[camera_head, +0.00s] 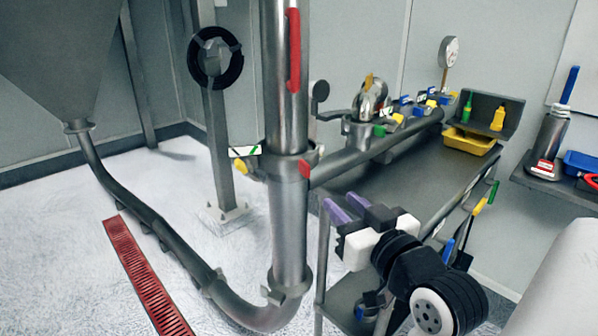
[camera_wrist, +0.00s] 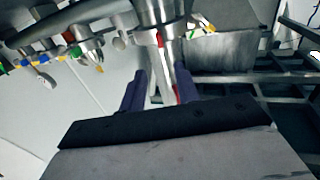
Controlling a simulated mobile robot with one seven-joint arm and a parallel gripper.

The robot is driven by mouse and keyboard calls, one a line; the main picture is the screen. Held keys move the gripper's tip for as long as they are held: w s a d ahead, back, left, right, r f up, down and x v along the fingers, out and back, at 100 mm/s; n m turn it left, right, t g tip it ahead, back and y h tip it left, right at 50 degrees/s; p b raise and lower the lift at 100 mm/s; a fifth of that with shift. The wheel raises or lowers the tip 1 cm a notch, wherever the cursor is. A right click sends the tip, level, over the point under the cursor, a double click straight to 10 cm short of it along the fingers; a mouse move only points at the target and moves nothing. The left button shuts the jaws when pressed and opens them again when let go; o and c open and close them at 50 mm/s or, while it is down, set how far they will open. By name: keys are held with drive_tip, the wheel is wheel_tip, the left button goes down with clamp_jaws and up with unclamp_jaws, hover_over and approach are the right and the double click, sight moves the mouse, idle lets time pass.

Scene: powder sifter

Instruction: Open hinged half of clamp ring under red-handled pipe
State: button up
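The upright steel pipe (camera_head: 283,110) carries a long red handle (camera_head: 293,50). Below the handle a clamp ring (camera_head: 285,166) goes around the pipe, with a red tab (camera_head: 304,169) on its right side. Whether the ring's hinged half is open cannot be clearly told. My gripper (camera_head: 337,203) is to the right of and below the ring, apart from it, with two purple fingers spread and nothing visible between them. In the wrist view the fingers (camera_wrist: 160,82) show apart, with a steel pipe (camera_wrist: 168,62) with red parts seen beyond them.
A side pipe (camera_head: 350,160) with several coloured-handled fittings runs right from the pipe. A grey table (camera_head: 410,180) with a yellow tray (camera_head: 468,141) stands behind my gripper. A grey post (camera_head: 218,140) stands left. A curved pipe (camera_head: 160,230) crosses the floor beside a red grate (camera_head: 145,275).

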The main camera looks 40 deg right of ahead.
sight(309, 171)
drive_tip(key=p+x, duration=0.3)
drive_tip(key=x, duration=1)
drive_tip(key=shift+w, duration=0.25)
clamp_jaws()
